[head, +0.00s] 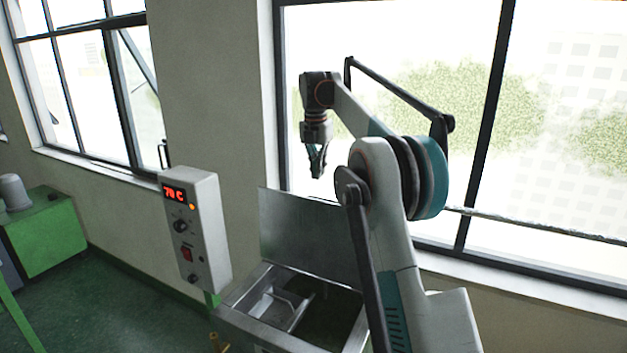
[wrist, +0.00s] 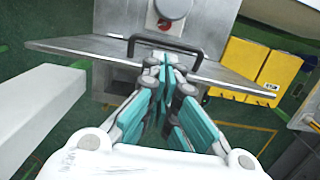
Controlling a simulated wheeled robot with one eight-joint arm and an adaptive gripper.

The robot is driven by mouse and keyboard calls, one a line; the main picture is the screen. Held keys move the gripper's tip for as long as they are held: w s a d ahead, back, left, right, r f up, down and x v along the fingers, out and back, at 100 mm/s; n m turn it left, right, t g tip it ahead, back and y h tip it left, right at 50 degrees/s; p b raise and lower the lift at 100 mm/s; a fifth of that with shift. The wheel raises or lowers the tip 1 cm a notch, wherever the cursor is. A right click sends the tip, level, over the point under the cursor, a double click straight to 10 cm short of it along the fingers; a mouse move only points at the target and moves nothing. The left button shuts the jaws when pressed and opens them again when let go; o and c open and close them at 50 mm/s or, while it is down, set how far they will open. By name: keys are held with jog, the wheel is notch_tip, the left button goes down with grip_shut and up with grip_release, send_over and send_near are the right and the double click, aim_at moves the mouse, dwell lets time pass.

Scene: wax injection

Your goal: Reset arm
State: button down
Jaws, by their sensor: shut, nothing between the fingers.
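My gripper (head: 317,175) hangs pointing down in the head view, high above the metal tank (head: 347,310) and in front of the bright window. Its teal-padded fingers (wrist: 166,72) are closed together and empty in the wrist view. My arm is folded, with its elbow to the right of the gripper. In the wrist view a metal plate with a dark handle (wrist: 165,46) lies beyond the fingertips; I cannot tell the distance to it.
A grey control box (head: 196,230) reading about 78 C stands left of the tank. The tank's lid (head: 308,237) stands upright behind it. A green bench (head: 45,235) is at far left. Yellow containers (wrist: 255,72) show in the wrist view. Green floor (head: 110,300) is clear at left.

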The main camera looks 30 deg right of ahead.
jog(key=s+a+f+m+t+b, duration=0.2)
jog(key=s+a+f+m+b, duration=0.2)
jog(key=s+a+m+b, duration=0.5)
jog(key=s+a+f+m+t+b, duration=0.25)
jog(key=s+a+m+b, duration=0.2)
jog(key=s, duration=0.75)
jog(key=s+a+f+m+b, duration=0.2)
jog(key=s+f+m+b, duration=0.1)
jog(key=s+f, duration=0.4)
jog(key=s+a+f+m+t+b, duration=0.1)
jog(key=s+a+f+m+b, duration=0.2)
jog(key=s+f+m, duration=0.2)
jog(key=s+a+f+m+t+y+b, duration=0.1)
jog(key=s+a+f+m+b, duration=0.1)
jog(key=s+f, duration=0.8)
notch_tip(320, 180, down, 4)
jog(key=shift+s+a+f+m+b, duration=0.1)
jog(key=shift+s+a+m+b, duration=0.25)
jog(key=shift+m+b, duration=0.5)
jog(key=shift+w, duration=0.1)
